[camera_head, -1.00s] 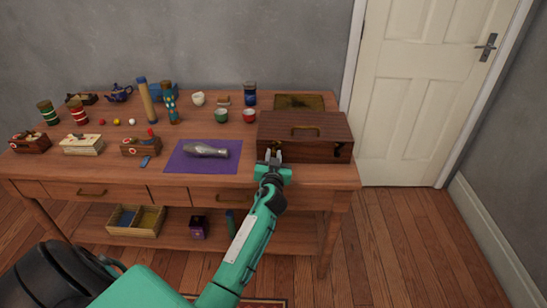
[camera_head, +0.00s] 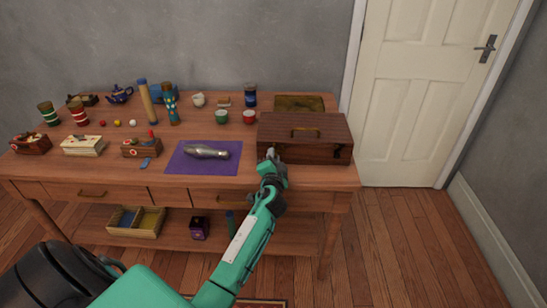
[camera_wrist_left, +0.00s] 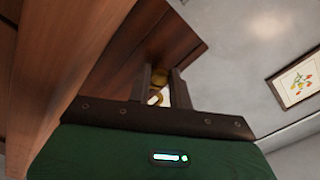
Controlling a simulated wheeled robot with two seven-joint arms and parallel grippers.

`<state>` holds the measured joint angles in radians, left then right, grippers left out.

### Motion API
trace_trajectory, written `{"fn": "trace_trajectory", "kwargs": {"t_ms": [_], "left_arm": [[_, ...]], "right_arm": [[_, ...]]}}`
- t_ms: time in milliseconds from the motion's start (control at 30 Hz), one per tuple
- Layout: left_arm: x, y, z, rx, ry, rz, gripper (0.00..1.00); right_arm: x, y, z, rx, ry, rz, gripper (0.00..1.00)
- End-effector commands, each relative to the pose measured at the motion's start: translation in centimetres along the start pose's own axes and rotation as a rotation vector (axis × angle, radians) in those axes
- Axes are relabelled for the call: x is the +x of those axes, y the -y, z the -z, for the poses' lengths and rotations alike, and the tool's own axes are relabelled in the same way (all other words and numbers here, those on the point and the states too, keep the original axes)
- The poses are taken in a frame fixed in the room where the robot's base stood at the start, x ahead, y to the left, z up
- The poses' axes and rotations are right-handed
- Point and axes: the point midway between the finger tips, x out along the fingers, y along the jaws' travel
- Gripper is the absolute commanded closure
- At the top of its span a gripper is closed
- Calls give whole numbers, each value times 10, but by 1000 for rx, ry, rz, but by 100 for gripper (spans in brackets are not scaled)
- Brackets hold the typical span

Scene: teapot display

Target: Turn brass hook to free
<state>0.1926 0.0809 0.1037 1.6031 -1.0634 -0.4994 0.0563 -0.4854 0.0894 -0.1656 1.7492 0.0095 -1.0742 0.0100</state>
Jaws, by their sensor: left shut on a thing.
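In the left wrist view the gripper (camera_wrist_left: 160,84) is shut on a small brass hook (camera_wrist_left: 157,76), which shows between the two fingers against the dark wood. In the head view the gripper covers this hook, and its exact angle is hard to tell. My right gripper is in neither view.
A purple mat (camera_head: 181,166) with a metallic bottle-like object (camera_head: 206,151) lies left of the box. The table (camera_head: 222,181) has drawers in front. The floor to the right is clear.

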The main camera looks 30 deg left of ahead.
Motion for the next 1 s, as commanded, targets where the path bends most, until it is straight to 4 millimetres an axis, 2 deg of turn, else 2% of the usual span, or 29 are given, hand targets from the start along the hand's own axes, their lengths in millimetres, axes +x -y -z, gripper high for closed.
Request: {"fn": "trace_trajectory", "kwargs": {"t_ms": [333, 833, 867, 933, 1000], "left_arm": [[0, -1, -1, 121, 1, -2, 100], [0, -1, -1, 136, 1, -2, 100], [0, -1, -1, 136, 1, -2, 76], [0, -1, -1, 136, 1, -2, 62], [0, -1, 0, 136, 0, -2, 58]], "right_arm": [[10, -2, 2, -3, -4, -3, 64], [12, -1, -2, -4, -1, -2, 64], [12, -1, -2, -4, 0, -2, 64], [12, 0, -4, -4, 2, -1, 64], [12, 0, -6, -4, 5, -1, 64]]}}
